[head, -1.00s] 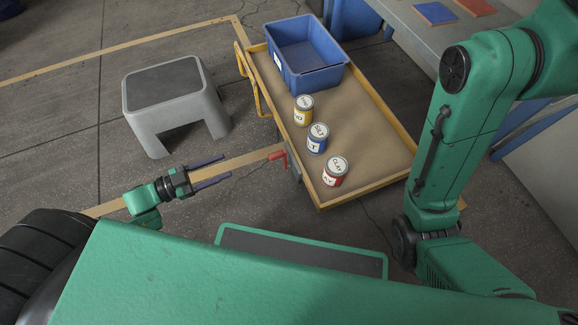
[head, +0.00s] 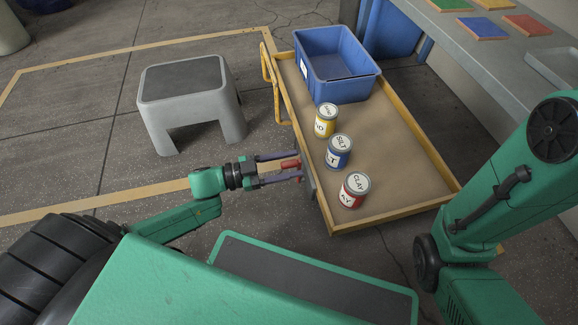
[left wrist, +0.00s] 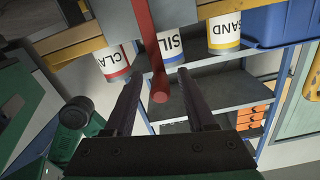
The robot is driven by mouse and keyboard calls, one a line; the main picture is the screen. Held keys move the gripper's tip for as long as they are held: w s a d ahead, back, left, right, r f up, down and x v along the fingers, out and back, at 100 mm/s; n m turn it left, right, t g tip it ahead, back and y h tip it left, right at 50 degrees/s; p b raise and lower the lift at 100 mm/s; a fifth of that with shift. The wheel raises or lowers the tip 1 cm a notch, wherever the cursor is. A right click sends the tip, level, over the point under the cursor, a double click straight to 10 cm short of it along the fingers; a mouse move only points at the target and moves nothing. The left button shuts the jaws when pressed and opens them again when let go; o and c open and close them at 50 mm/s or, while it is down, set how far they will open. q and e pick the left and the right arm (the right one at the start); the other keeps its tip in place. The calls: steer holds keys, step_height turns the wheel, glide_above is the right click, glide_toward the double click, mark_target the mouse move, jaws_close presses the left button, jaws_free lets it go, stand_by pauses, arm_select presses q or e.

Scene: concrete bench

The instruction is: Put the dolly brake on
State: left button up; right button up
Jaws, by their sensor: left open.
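The dolly (head: 405,175) has a tan deck with a yellow rim and a yellow handle at its far left end. Its red brake lever (head: 290,164) sticks out from the left side of the deck, near the front. My left gripper (head: 299,164) is open, with its fingers on either side of the lever. In the left wrist view the red lever (left wrist: 153,45) runs down between the open fingers (left wrist: 160,78), with no clear contact. My right arm shows at the right of the head view; its gripper is out of view.
A blue bin (head: 345,88) and yellow, blue (head: 338,152) and red-labelled cans stand on the dolly. A grey step stool (head: 188,95) stands on the floor to the left. A bench with coloured tiles (head: 482,28) is at the upper right.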

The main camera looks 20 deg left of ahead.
arm_select(q)
jaws_close()
stand_by(1.4)
